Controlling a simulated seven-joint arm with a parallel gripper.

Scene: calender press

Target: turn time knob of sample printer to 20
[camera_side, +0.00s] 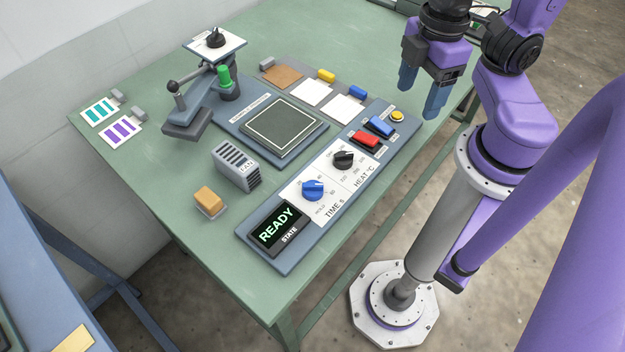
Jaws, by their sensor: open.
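The sample printer's control panel (285,243) lies along the front right of the green table. The blue time knob (313,189) sits on a white dial plate labelled TIME S. Its pointer and the dial numbers are too small to read surely. The black heat knob (343,159) is just behind it on the HEAT °C dial. A display (278,228) at the panel's near end reads READY in green. My gripper (421,98) has blue fingers, is open and empty, and hangs above the table's right side, beyond the panel's far end and well apart from the time knob.
A red switch (366,140), a blue switch (379,126) and a yellow button (397,116) stand at the panel's far end. A grey fan box (237,167) and an orange block (208,200) lie left of it. A press arm (187,118) stands behind.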

